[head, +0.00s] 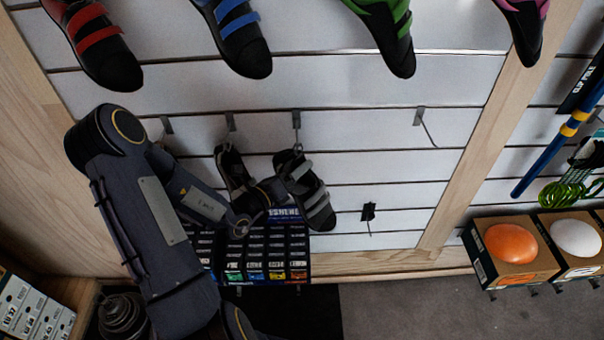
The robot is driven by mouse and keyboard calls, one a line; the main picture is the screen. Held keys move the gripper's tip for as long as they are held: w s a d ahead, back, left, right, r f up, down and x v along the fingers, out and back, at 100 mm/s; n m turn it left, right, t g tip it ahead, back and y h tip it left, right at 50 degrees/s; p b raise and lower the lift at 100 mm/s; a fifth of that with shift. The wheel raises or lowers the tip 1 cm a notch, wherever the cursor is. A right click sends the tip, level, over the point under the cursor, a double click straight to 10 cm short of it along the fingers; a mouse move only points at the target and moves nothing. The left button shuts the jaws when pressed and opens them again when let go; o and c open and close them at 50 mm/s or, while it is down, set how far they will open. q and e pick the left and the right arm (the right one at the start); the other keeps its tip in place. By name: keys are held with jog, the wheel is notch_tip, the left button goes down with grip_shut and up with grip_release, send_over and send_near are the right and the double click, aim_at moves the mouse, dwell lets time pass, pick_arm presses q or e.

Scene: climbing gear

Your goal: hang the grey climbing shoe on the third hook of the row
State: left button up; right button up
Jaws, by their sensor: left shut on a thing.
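The grey climbing shoe (316,203), with pale straps and a dark sole, is upright below the third hook from the left (297,119). A small loop at its top meets the lower end of that hook; I cannot tell whether the loop is over it. My left gripper (279,189) is shut on the left side of the grey shoe, its fingertips partly hidden. A darker shoe (229,163) hangs under the second hook (230,121), partly behind my left gripper. The first hook (167,125) shows beside my forearm. My right gripper is not in view.
Another hook (419,117) is bare, farther right. A red-strapped shoe (92,40), a blue one (238,32) and a green one (390,30) hang above. A dark box display (283,240) stands below the grey shoe. The slatted wall (380,165) right of it is mostly clear.

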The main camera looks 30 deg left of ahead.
pick_arm(q)
jog(key=shift+w+a, duration=0.45)
jog(key=shift+w, duration=0.25)
jog(key=shift+w+a, duration=0.4)
jog(key=shift+w, duration=0.3)
jog(key=shift+w+a+f+b, duration=0.35)
jog(key=shift+w+f, duration=0.25)
jog(key=o, duration=1.2)
